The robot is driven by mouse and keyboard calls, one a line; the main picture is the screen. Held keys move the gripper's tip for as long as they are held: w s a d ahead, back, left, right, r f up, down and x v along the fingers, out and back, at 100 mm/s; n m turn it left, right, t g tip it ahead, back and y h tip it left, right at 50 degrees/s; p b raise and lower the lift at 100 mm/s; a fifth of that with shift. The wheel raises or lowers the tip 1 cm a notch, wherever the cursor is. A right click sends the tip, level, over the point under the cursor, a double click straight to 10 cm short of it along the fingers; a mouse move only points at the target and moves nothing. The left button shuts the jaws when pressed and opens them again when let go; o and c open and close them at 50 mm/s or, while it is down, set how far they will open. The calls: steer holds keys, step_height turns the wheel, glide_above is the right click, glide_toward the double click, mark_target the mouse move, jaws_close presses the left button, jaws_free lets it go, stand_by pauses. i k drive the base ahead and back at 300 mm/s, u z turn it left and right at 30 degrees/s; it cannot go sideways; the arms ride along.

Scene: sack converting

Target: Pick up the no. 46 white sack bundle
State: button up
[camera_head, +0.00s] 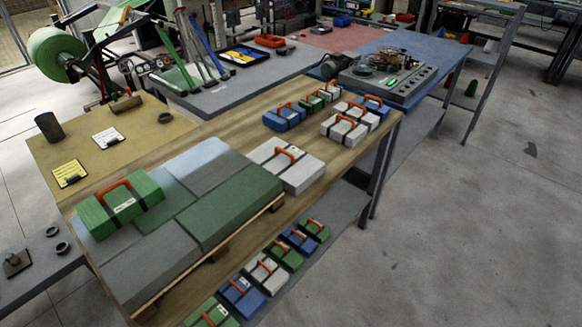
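Several white sack bundles with dark straps and orange handles are in view; their numbers are too small to read, so I cannot tell which is no. 46. The largest-looking white bundle (303,178) lies on the wooden table beside the stacked green and grey blocks. Another white bundle (335,134) lies near the table's right end, with a smaller white one (331,91) behind. One more white bundle (272,283) is on the lower shelf between blue and green bundles. My gripper is not in view.
A green bundle (99,215) sits on the stack (240,205) on a pallet. Blue bundles (283,119) and a small green one (312,103) crowd the table's far right. A machine with a green roll (55,55) stands at the back left. Floor (450,230) at right is clear.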

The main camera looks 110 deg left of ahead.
mark_target(297, 170)
steer(key=z, duration=3.95)
steer(key=k, duration=0.8)
steer(key=z, duration=0.1)
